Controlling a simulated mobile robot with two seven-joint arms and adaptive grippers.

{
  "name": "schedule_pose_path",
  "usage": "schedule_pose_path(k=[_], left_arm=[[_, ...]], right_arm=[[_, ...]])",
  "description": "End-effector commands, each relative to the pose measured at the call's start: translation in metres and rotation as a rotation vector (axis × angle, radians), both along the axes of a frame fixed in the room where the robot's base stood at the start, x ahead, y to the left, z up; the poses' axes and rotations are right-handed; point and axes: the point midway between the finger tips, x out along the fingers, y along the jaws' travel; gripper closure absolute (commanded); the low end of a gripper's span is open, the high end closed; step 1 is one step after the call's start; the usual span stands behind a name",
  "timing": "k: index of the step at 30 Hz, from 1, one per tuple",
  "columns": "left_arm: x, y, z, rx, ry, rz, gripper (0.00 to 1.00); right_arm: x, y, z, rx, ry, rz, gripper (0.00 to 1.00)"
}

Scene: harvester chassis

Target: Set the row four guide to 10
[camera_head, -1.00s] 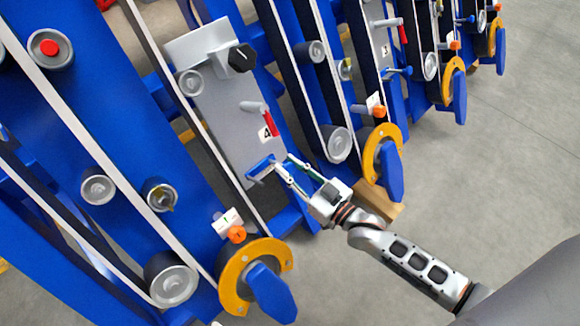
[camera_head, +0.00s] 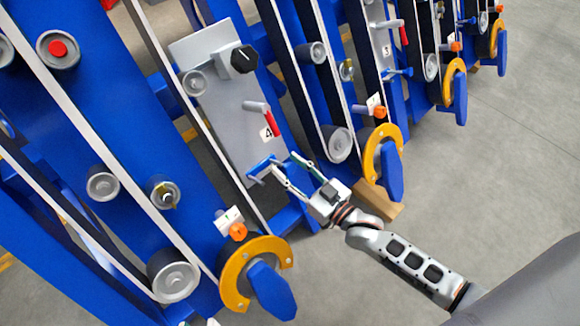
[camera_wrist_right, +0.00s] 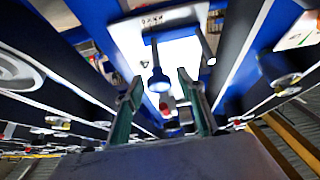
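The row four unit is a grey panel (camera_head: 222,100) marked with a label 4 (camera_head: 266,133). It carries a black knob (camera_head: 243,59) at the top, a red-tipped lever (camera_head: 270,122) in the middle and a blue handle (camera_head: 260,166) at its lower end. My right gripper (camera_head: 285,162) is open beside the blue handle, with its fingers spread. In the right wrist view, a dark rod with a blue end (camera_wrist_right: 158,80) shows between the open fingers of my right gripper (camera_wrist_right: 160,82); I cannot tell whether they touch it. No scale reading is legible. My left gripper is out of view.
Orange discs with blue plates (camera_head: 255,275) stand at the lower ends of the rows. Similar row units, one marked 3 (camera_head: 387,49), continue to the upper right. Belts and rollers (camera_head: 340,143) flank the panel closely. The concrete floor (camera_head: 480,190) at right is clear.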

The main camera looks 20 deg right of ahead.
Motion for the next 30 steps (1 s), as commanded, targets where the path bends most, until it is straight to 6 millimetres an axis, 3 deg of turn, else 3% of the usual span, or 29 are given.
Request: schedule_pose_path(k=[5,18,24,30], left_arm=[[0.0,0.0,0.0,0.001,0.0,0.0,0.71],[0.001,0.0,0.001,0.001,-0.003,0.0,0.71],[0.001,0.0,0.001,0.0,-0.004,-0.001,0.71],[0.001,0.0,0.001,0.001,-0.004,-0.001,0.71]], right_arm=[[-0.014,-0.005,-0.001,-0.001,0.002,0.0,0.61],[-0.092,-0.033,-0.001,-0.002,0.002,0.0,0.61],[-0.11,-0.04,-0.001,-0.001,0.002,0.0,0.61],[-0.113,-0.041,0.0,0.0,0.0,0.0,0.61]])
